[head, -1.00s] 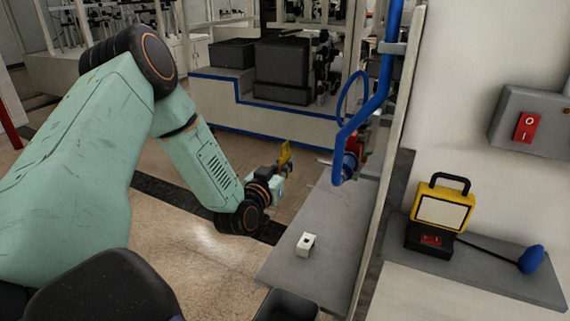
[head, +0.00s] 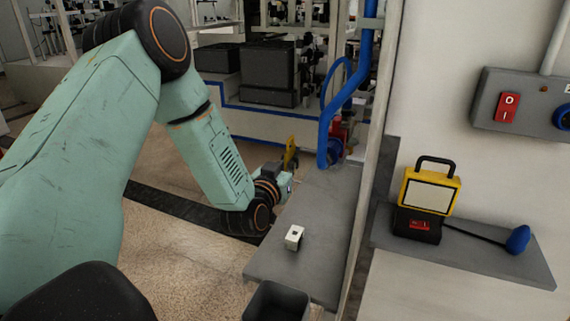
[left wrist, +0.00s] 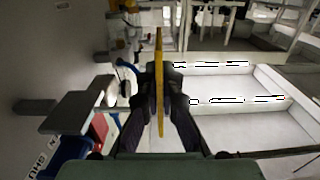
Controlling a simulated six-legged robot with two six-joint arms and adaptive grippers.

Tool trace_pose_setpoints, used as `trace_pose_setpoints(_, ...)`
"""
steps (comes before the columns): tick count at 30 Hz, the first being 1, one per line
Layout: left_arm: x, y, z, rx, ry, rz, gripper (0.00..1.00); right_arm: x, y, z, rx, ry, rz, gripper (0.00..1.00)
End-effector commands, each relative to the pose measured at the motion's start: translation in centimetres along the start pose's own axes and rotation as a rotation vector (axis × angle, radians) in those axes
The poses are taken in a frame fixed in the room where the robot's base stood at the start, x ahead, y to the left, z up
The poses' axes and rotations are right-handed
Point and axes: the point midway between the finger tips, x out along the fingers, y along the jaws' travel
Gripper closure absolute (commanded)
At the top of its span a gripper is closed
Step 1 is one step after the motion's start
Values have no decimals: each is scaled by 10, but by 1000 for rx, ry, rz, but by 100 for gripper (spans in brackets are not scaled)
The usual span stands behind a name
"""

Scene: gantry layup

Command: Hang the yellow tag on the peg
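The yellow tag (head: 290,150) stands upright in my left gripper (head: 287,172), at the far left edge of the grey shelf. In the left wrist view the tag (left wrist: 159,75) is seen edge-on as a thin yellow strip, and the fingers of the left gripper (left wrist: 160,92) close on it from both sides. I cannot make out the peg for certain in either view. My right gripper is not in view.
The grey shelf (head: 318,215) carries a small white box (head: 294,237). A dark bin (head: 277,300) stands below it. A blue hose (head: 345,95) and a pale post (head: 372,130) rise beyond. A yellow lamp (head: 428,192) and blue-headed tool (head: 518,239) are right.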

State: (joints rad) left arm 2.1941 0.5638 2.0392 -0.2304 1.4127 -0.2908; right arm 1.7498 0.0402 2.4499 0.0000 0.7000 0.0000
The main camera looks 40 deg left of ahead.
Motion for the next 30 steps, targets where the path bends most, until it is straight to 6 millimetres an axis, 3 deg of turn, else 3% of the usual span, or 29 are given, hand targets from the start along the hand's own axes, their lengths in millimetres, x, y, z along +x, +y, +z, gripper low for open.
trace_pose_setpoints(30, 0, 45, 11, 0, 2, 0, 100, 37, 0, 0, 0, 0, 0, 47)
